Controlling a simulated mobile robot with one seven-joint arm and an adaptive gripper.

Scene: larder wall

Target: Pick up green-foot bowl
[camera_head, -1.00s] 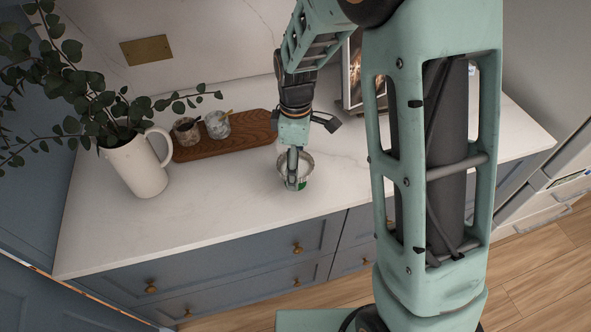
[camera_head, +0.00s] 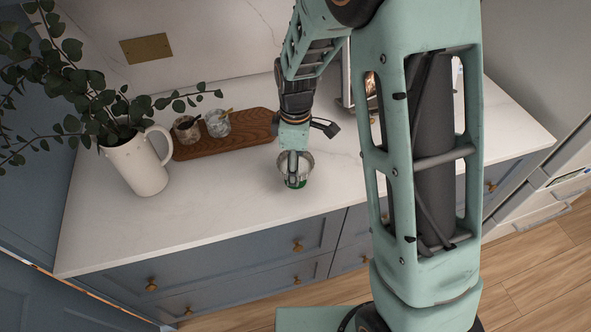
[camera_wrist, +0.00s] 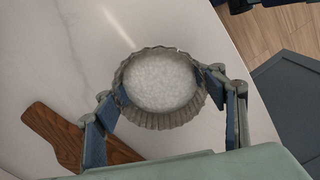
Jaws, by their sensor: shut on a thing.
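The green-foot bowl (camera_head: 304,168) is a small grey bowl with green at its base, at the front middle of the white counter in the head view. In the wrist view the bowl (camera_wrist: 160,85) shows a fluted grey rim and a pale, speckled round inside. My gripper (camera_head: 292,165) comes down from above onto the bowl. In the wrist view my gripper (camera_wrist: 163,90) has a blue-padded finger on each side of the bowl, shut on it. The head view does not clearly show whether the bowl's foot touches the counter.
A wooden board (camera_head: 250,131) lies behind and left of the bowl, with two small jars (camera_head: 218,124) on it. A white pitcher (camera_head: 137,165) with leafy branches stands at the left. A framed thing (camera_head: 347,85) stands at the back. The counter front is clear.

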